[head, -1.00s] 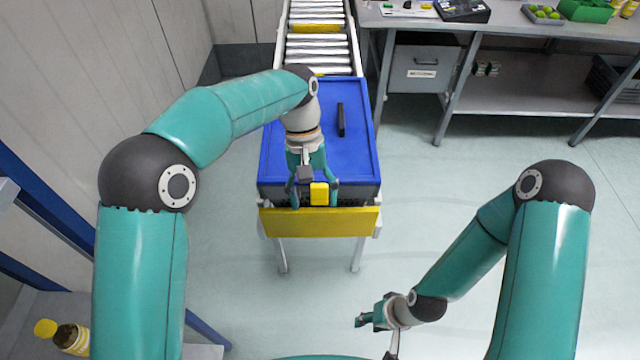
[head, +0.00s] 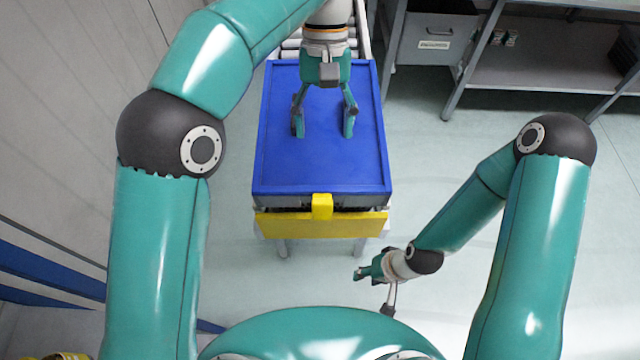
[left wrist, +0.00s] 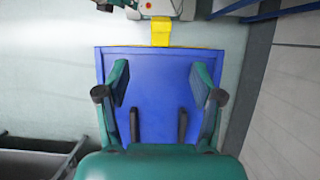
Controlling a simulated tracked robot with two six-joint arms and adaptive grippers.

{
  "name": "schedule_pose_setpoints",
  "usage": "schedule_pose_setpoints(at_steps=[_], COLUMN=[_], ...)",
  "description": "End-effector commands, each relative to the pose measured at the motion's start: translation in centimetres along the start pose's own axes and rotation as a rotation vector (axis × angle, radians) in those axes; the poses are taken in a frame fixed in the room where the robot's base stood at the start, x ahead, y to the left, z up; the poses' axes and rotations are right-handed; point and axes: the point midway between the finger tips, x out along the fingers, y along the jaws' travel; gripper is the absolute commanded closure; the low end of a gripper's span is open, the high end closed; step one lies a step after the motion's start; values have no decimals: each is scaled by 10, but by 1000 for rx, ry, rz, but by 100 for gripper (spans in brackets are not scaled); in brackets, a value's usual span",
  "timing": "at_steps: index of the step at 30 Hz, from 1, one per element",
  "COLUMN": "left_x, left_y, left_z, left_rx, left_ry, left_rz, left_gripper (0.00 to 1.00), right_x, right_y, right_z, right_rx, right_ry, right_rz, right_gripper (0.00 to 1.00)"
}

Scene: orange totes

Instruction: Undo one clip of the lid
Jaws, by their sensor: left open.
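The closed blue lid (head: 318,165) lies on a grey tote (head: 283,204) on the conveyor. One yellow clip (head: 322,206) shows at the middle of its near edge; whether it is latched I cannot tell. The clip also shows in the left wrist view (left wrist: 160,32), above the lid (left wrist: 158,100). My left gripper (head: 323,132) is open and empty over the lid, fingers spread, apart from the clip. Its fingers frame the lid in the left wrist view (left wrist: 161,82). My right gripper (head: 362,270) is low at the right, away from the tote; its finger opening is unclear.
A yellow bar (head: 275,226) runs across the conveyor's near end, just below the tote front. A grey shelf bench (head: 555,75) stands at the back right. A wall (head: 75,130) is close on the left. Open floor (head: 430,165) lies right of the tote.

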Motion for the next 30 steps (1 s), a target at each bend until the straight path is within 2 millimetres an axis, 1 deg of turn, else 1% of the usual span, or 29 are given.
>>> schedule_pose_setpoints(at_steps=[4,8,14,24,27,30], left_x=[10,26,62,130,145,156], left_y=[-3,-5,-6,-6,-6,-6], left_z=[0,0,0,1,1,0], left_rx=[-6,-10,-13,-14,-15,-15], left_ry=[-1,-2,-4,-4,-3,-3], left_rz=[2,4,4,5,6,6], left_gripper=[33,33,33,33,33,33], right_x=[4,9,13,12,11,10], right_y=[1,3,5,4,4,4], right_z=[1,1,1,0,0,0], right_rx=[0,0,0,0,0,0], right_ry=[-2,-2,-2,-1,-1,-1], right_rz=[0,0,0,0,0,0], right_gripper=[60,60,60,60,60,60])
